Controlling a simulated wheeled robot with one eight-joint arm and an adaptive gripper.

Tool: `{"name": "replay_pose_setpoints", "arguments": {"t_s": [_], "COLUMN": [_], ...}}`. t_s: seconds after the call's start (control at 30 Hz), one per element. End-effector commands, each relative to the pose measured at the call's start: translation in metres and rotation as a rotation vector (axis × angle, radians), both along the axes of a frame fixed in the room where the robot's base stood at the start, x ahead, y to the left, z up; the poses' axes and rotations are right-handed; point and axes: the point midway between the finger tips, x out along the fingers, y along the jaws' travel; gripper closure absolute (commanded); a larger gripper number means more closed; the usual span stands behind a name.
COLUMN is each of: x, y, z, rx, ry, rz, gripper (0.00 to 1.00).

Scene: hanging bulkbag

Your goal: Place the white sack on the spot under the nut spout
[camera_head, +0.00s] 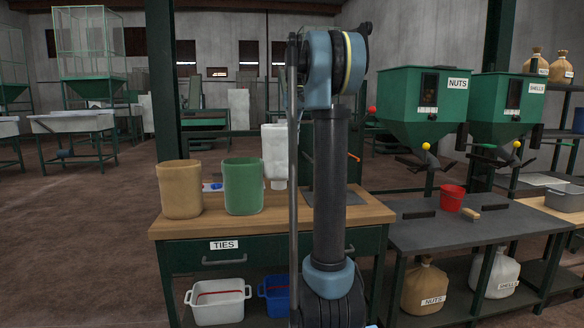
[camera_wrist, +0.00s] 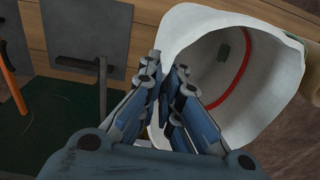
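The white sack (camera_head: 275,150) is behind my arm in the head view, over the back of the wooden table; whether it touches the table is unclear. In the wrist view, the white sack (camera_wrist: 290,85) is tilted with its wide mouth open and a red line inside. My gripper (camera_wrist: 165,75) has its fingers close together at the sack's rim, seemingly pinching its wall. My arm hides the gripper in the head view. The green NUTS hopper (camera_head: 412,95) stands at the right, its spout over the dark bench (camera_head: 460,236). A dark bar (camera_head: 418,214) lies on the bench below.
A tan sack (camera_head: 180,190) and a green sack (camera_head: 243,186) stand on the wooden table (camera_head: 275,226). A red bucket (camera_head: 452,198) and a brush-like block (camera_head: 470,212) sit on the bench. The SHELLS hopper (camera_head: 507,100) is further right. Filled sacks (camera_head: 425,288) lie below.

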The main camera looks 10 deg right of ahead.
Motion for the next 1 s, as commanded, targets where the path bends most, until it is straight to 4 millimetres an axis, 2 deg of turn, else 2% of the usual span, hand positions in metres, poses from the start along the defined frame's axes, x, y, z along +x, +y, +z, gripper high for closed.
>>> {"name": "replay_pose_setpoints", "arguments": {"t_s": [0.2, 0.4, 0.67, 0.9, 1.0], "x": [0.000, 0.000, 0.000, 0.000, 0.000], "y": [0.000, 0.000, 0.000, -0.001, -0.001], "z": [-0.049, -0.084, -0.101, -0.129, -0.134], "rx": [0.000, 0.000, 0.000, 0.000, 0.000], "ry": [0.000, 0.000, 0.000, 0.000, 0.000], "rz": [0.000, 0.000, -0.001, -0.001, -0.002], "gripper": [1.00, 1.00, 1.00, 1.00, 1.00]}}
